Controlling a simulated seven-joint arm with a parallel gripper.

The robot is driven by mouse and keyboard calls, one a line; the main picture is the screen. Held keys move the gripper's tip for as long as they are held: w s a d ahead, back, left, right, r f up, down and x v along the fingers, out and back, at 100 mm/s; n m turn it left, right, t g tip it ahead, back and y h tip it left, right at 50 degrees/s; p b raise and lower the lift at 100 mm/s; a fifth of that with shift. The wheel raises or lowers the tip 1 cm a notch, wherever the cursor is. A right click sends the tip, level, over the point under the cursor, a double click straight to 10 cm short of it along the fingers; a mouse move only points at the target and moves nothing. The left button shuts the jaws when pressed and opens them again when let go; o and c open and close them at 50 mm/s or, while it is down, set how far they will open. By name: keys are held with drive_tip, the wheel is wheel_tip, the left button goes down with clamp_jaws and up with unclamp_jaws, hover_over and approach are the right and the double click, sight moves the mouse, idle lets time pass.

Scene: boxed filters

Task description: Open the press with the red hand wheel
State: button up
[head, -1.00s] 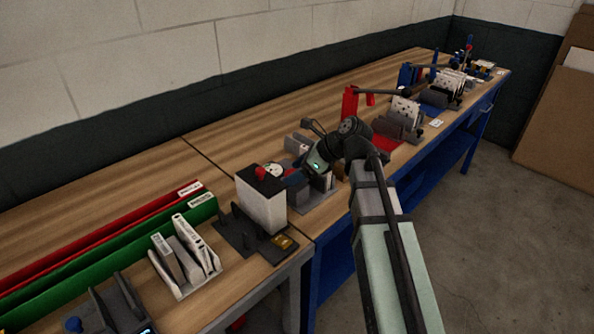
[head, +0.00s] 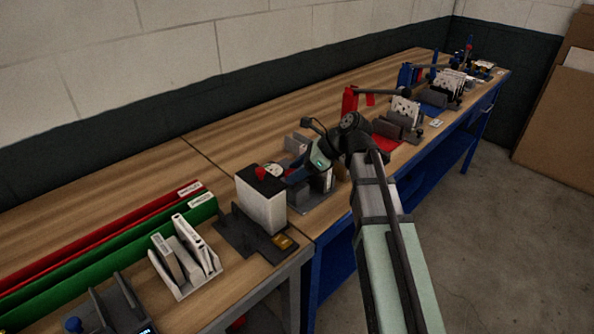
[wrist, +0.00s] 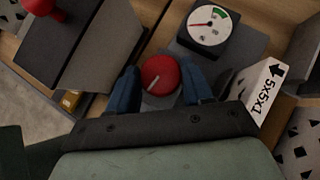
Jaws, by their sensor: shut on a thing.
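The red hand wheel (wrist: 160,75) is a round knob with a pale line on top, seen in the wrist view. My gripper (wrist: 163,88) has one blue finger on each side of it and is shut on it. A round dial gauge (wrist: 208,25) stands just beyond the wheel on a dark grey press body. Its needle points left, away from the green band. In the head view my gripper (head: 290,178) reaches down behind the white block, and the wheel is hidden there.
A white block with a red knob (head: 262,208) stands close left of my gripper. A carton marked 5x5x1 (wrist: 265,90) is close on its right. Red and green trays (head: 110,250) lie at the left. The bench (head: 240,130) behind is mostly clear.

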drive_tip(key=shift+w+n+g, duration=0.3)
drive_tip(key=shift+n+g, duration=0.5)
drive_tip(key=shift+n, duration=0.2)
drive_tip(key=shift+s+n+g, duration=0.1)
drive_tip(key=shift+n+g, duration=0.2)
drive_tip(key=shift+n, duration=0.2)
drive_tip(key=o, duration=1)
drive_tip(key=v, duration=1.3)
drive_tip(key=shift+d+r, duration=0.25)
drive_tip(key=shift+r, duration=0.1)
